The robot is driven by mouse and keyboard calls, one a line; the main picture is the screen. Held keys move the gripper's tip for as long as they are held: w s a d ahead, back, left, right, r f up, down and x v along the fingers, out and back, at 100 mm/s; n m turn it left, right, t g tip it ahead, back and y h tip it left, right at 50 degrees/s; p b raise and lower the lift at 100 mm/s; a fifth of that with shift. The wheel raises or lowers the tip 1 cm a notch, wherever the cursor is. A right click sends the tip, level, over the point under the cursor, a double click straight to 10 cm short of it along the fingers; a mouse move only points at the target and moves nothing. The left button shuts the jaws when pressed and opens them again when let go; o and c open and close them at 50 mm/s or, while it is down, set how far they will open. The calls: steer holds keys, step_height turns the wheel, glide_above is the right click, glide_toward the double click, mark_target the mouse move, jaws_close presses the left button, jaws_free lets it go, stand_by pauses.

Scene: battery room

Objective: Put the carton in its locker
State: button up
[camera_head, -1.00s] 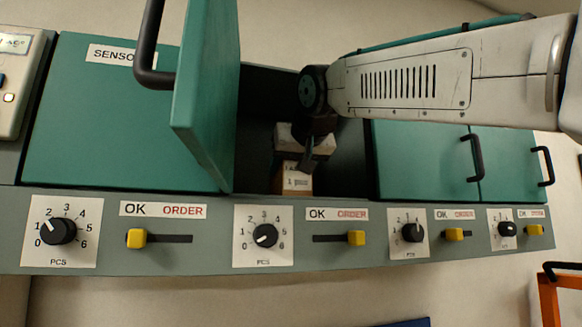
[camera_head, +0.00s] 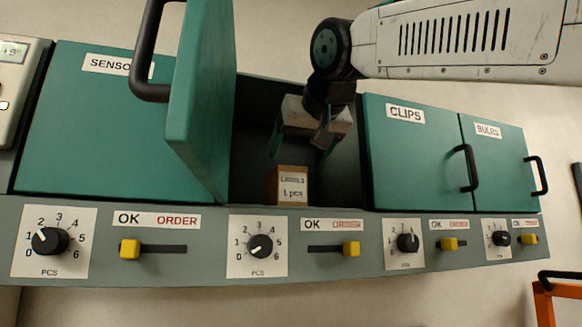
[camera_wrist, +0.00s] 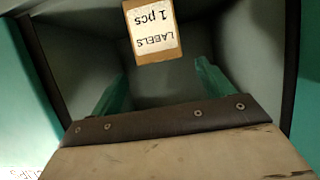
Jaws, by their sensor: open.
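The carton (camera_head: 288,186) is a small brown box with a white label reading "LABELS 1 pcs". It stands upright inside the open locker (camera_head: 250,160), near its front edge. The locker's green door (camera_head: 203,100) stands swung open to the left. My gripper (camera_head: 302,148) is open and empty, above and behind the carton and apart from it. In the wrist view the carton (camera_wrist: 152,30) shows upside down at the top, beyond the two green fingers (camera_wrist: 160,85), with nothing between them.
A closed SENSORS locker (camera_head: 90,130) is on the left. Closed CLIPS (camera_head: 410,160) and BULBS (camera_head: 495,165) lockers are on the right. A front panel carries dials and yellow sliders (camera_head: 351,249). The open door's black handle (camera_head: 150,60) sticks out forward. An orange frame (camera_head: 560,300) is at the lower right.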

steer(key=shift+v, duration=1.6)
steer(key=s+d+f+m+g+h, duration=0.15)
steer(key=d+f, duration=0.35)
steer(key=f, duration=0.5)
steer(key=s+d+f+g+h, duration=0.1)
steer(key=s+d+f+g, duration=0.2)
steer(key=d+f, duration=0.45)
steer(key=s+d+f+g+h, duration=0.2)
steer(key=s+d+f, duration=0.1)
steer(key=f, duration=0.9)
steer(key=s+d+f+m+g, duration=0.1)
steer(key=s+d+f+g, duration=0.1)
steer(key=s+f, duration=0.6)
steer(key=s+d+f+g, duration=0.3)
steer(key=s+f, duration=0.5)
steer(key=f, duration=0.7)
steer(key=shift+d+m+y, duration=0.35)
steer(key=shift+d, duration=0.35)
